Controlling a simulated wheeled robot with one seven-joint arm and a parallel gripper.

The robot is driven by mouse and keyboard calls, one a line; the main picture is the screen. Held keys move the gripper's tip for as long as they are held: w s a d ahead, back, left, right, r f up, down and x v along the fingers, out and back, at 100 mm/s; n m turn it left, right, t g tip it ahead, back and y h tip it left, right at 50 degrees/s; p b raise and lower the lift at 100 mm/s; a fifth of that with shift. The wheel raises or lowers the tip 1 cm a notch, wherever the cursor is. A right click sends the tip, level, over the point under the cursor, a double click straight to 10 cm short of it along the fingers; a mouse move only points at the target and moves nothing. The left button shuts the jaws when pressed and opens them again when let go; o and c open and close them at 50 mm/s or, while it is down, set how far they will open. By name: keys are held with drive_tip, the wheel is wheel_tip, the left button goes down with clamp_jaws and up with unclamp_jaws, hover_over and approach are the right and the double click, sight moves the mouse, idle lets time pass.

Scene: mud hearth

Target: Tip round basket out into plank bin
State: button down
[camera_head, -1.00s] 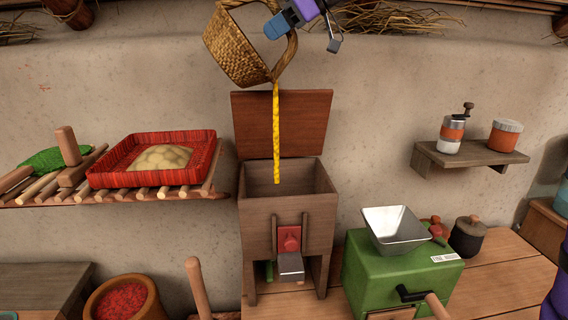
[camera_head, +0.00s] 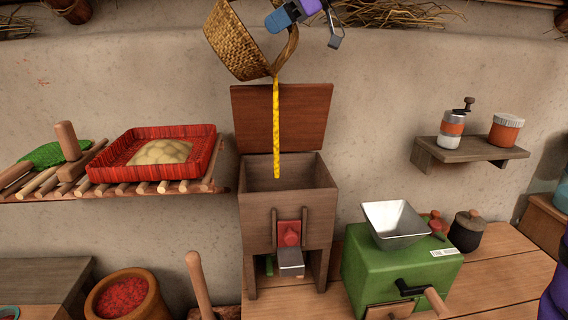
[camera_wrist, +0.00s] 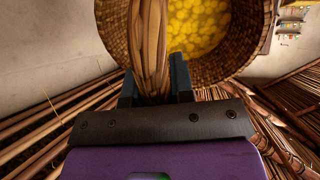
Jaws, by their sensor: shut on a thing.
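The round basket (camera_head: 232,42) is woven and brown, and it hangs tilted above the plank bin (camera_head: 289,205). A thin yellow stream (camera_head: 276,130) falls from its low lip into the open bin. My gripper (camera_head: 290,18) is shut on the basket's handle. In the wrist view my gripper (camera_wrist: 156,88) has its dark fingers on both sides of the woven handle (camera_wrist: 149,45), and yellow grains (camera_wrist: 196,25) still lie in the basket (camera_wrist: 118,30). The bin's lid (camera_head: 283,118) stands open against the wall. How full the bin is cannot be seen.
A stick rack (camera_head: 110,190) with a red tray (camera_head: 213,160) is left of the bin. A green mill (camera_head: 400,275) with a metal hopper stands at its right. A wall shelf (camera_head: 470,152) holds a hand grinder and a jar. A bowl of red stuff (camera_head: 125,298) is low left.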

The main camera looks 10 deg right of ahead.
sight(290, 31)
drive_tip(key=shift+d+y, duration=0.6)
idle(1.1)
drive_tip(key=shift+d+f+y+b, duration=0.75)
drive_tip(key=shift+f+y+b, duration=0.1)
drive_tip(key=shift+f, duration=0.1)
idle(1.5)
